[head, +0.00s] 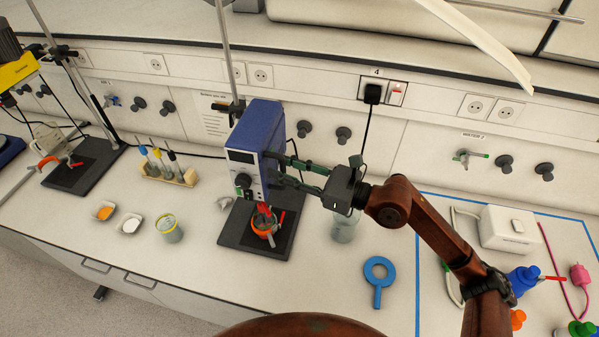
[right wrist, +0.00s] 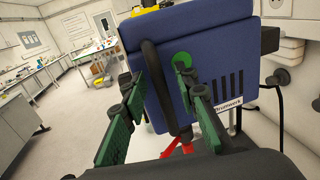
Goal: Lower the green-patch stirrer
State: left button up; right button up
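The green-patch stirrer (head: 252,150) is a blue box on an upright metal rod (head: 226,55). Its green patch (right wrist: 182,60) shows on the side facing my right wrist. A black looped handle (right wrist: 158,85) sits on that same side. My right gripper (head: 284,172) is at the stirrer's right side, with green fingers apart. In the right wrist view the handle lies between the open fingers (right wrist: 163,112), with gaps on both sides. My left gripper is not in view.
A glass vessel (head: 344,230) stands just below my right gripper. A blue ring tool (head: 379,275) lies to its right. A jar (head: 169,229), two small dishes and a tube rack (head: 170,177) stand left. Another stand (head: 85,160) is further left.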

jog(key=v, duration=1.1)
jog(key=shift+s+d, duration=0.15)
jog(key=shift+d, duration=0.1)
jog(key=shift+r, duration=0.15)
